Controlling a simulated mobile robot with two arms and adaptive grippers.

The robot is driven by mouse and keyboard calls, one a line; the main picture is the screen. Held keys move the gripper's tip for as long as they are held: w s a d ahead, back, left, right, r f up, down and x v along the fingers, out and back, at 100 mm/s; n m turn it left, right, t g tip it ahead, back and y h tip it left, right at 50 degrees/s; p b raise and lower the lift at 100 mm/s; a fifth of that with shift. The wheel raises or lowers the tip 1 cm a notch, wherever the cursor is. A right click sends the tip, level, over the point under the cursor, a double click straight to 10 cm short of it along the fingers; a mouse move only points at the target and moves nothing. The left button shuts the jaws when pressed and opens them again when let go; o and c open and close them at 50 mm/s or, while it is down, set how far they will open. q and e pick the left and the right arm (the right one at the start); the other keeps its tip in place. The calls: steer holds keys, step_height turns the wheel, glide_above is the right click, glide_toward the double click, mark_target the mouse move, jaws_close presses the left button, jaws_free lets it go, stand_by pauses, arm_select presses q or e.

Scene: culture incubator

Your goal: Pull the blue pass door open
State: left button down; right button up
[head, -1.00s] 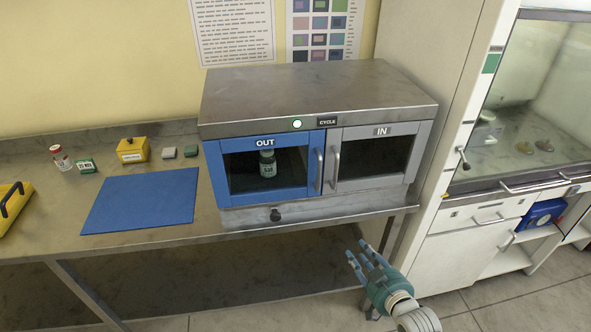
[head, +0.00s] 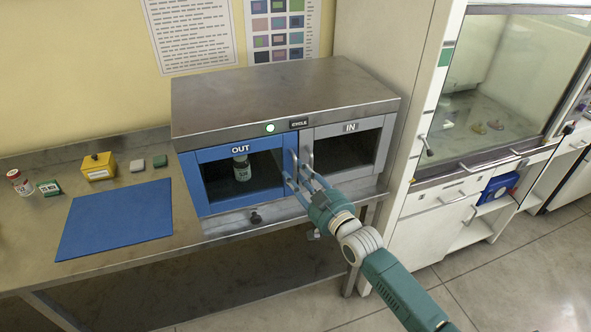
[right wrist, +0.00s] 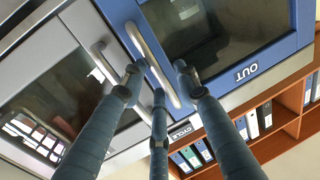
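The blue pass door (head: 203,188), labelled OUT, is closed on the steel cabinet; a small bottle (head: 242,168) stands behind its glass. Its vertical handle shows in the right wrist view (right wrist: 152,62), at the edge beside the grey IN door (head: 384,150). My right gripper (head: 299,176) is at this handle. In the right wrist view its fingers (right wrist: 158,78) are spread, with the handle running between them; I cannot tell whether they touch it. The grey door's handle (right wrist: 103,62) is close beside one finger. My left gripper is not in view.
A blue mat (head: 115,220) lies on the bench left of the cabinet, with a yellow box (head: 98,167) and small items behind it. A black knob (head: 255,218) sticks out below the blue door. A fume hood (head: 500,80) stands at right.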

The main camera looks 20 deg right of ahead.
steer(key=shift+w+a, duration=0.1)
steer(key=shift+w, duration=0.55)
jaws_close()
